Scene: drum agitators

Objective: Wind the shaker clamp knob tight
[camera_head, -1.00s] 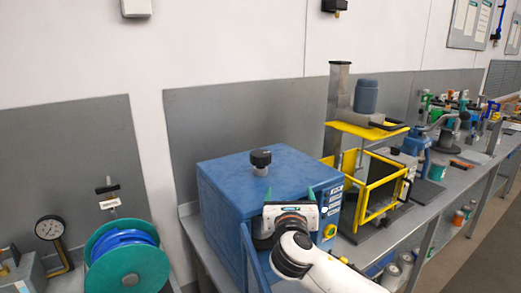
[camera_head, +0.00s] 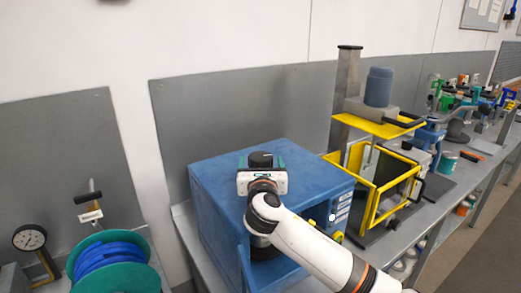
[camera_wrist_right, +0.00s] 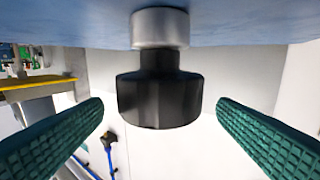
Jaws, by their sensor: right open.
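The black clamp knob (camera_head: 260,159) stands on the top of the blue shaker box (camera_head: 213,187). In the head view only its upper part shows above my right gripper (camera_head: 262,179), which hides its lower part. In the right wrist view the knob (camera_wrist_right: 160,97) is near the middle, with a silver collar (camera_wrist_right: 160,28) between it and the blue surface. The green ribbed fingers stand open on either side of it, with a visible gap at each side. My left gripper is not in view.
A yellow-framed machine (camera_head: 365,208) stands close to the box's right. A teal reel with blue hose (camera_head: 112,262) and a pressure gauge (camera_head: 29,238) are at the lower left. A grey panel (camera_head: 200,120) rises behind the box.

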